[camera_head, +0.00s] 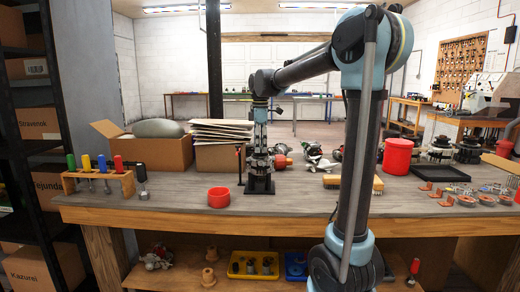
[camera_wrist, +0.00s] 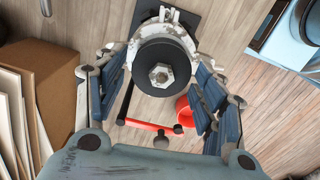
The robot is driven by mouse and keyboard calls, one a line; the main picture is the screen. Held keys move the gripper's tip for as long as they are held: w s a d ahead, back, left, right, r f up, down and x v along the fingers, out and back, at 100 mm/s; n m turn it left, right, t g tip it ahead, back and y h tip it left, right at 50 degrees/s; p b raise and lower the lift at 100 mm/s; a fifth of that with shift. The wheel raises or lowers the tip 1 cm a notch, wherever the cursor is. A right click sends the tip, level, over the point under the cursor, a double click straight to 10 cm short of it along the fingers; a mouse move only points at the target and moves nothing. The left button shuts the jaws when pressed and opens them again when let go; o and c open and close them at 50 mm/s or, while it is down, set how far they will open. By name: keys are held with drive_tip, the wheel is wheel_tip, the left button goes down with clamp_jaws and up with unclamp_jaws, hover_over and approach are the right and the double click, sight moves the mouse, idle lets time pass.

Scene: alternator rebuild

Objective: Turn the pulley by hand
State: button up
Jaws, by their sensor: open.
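The pulley (camera_wrist: 160,54) is a black disc with a steel nut (camera_wrist: 162,75) at its centre, seen from straight above in the wrist view. It sits on top of the alternator (camera_wrist: 183,18), whose pale metal housing shows at the pulley's far edge. In the head view the alternator stands upright in a black fixture (camera_head: 260,185) on the workbench. My gripper (camera_head: 259,150) points down over it. In the wrist view its fingers (camera_wrist: 160,72) are spread open on the left and right of the pulley. I cannot tell whether they touch it.
A red-handled clamp lever (camera_wrist: 150,127) and a red ring-shaped dish (camera_head: 218,197) are close to the fixture. Cardboard boxes (camera_head: 165,152) stand behind left. A screwdriver rack (camera_head: 100,175) is at the far left. The front bench strip is mostly free.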

drive_tip(key=shift+f, duration=0.55)
drive_tip(key=c, duration=1.1)
drive_tip(key=shift+o, duration=0.2)
drive_tip(key=n, duration=0.3)
drive_tip(key=shift+n, duration=1.1)
drive_tip(key=n, duration=0.2)
drive_tip(key=shift+n, duration=1.5)
